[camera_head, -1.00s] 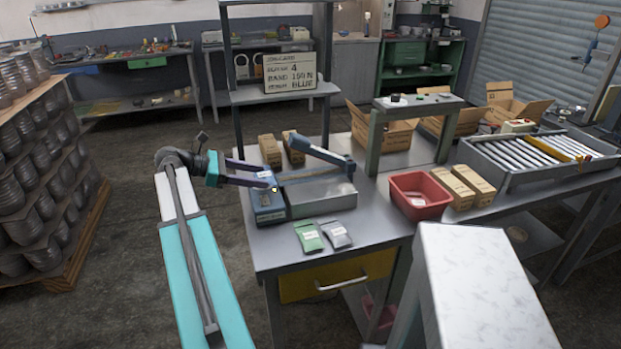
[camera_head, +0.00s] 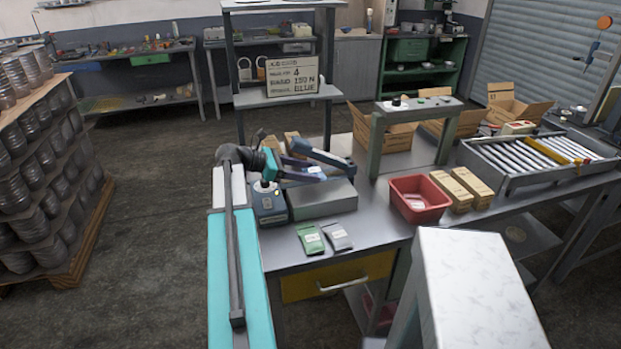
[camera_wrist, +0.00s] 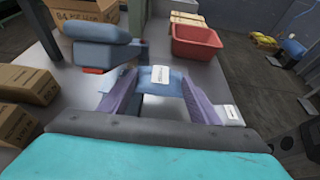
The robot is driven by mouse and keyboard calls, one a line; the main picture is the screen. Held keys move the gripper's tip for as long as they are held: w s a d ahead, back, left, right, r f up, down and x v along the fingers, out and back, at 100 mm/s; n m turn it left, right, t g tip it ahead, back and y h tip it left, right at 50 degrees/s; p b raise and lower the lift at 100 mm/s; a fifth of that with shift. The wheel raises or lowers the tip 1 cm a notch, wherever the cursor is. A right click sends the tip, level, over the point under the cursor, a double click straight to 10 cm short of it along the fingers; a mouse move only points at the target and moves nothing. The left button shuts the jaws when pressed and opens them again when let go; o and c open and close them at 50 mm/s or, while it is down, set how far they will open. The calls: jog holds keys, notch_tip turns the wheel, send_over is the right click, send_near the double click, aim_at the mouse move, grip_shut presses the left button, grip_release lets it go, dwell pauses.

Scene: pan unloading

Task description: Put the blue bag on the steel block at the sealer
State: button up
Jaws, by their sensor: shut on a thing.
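The blue bag (camera_wrist: 172,90), with a white label, is between the purple fingers of my gripper (camera_wrist: 162,88) in the wrist view. My gripper (camera_head: 316,172) is shut on it, above the steel block (camera_head: 325,199) at the sealer. I cannot tell whether the bag touches the block. My arm partly hides the block's back and the sealer.
A green bag (camera_head: 310,239) and a grey bag (camera_head: 337,236) lie on the bench in front of the block. A red bin (camera_head: 420,197) and small cartons (camera_head: 462,188) stand to the right. A shelf with a sign (camera_head: 292,80) rises behind the sealer.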

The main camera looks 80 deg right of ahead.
aim_at(310, 189)
dwell(0.3)
jog(key=shift+s+d, duration=0.25)
jog(key=shift+s, duration=0.3)
jog(key=shift+f+p, duration=0.75)
jog(key=shift+f, duration=1)
jog(key=shift+f, duration=0.45)
jog(key=o, duration=1.2)
jog(key=shift+r, duration=0.1)
jog(key=shift+r, duration=0.2)
jog(key=shift+w+r, duration=0.2)
jog(key=b+v, duration=0.3)
jog(key=v, duration=0.8)
jog(key=shift+w+a+r, duration=0.1)
jog(key=shift+w+a, duration=0.1)
jog(key=shift+a, duration=0.05)
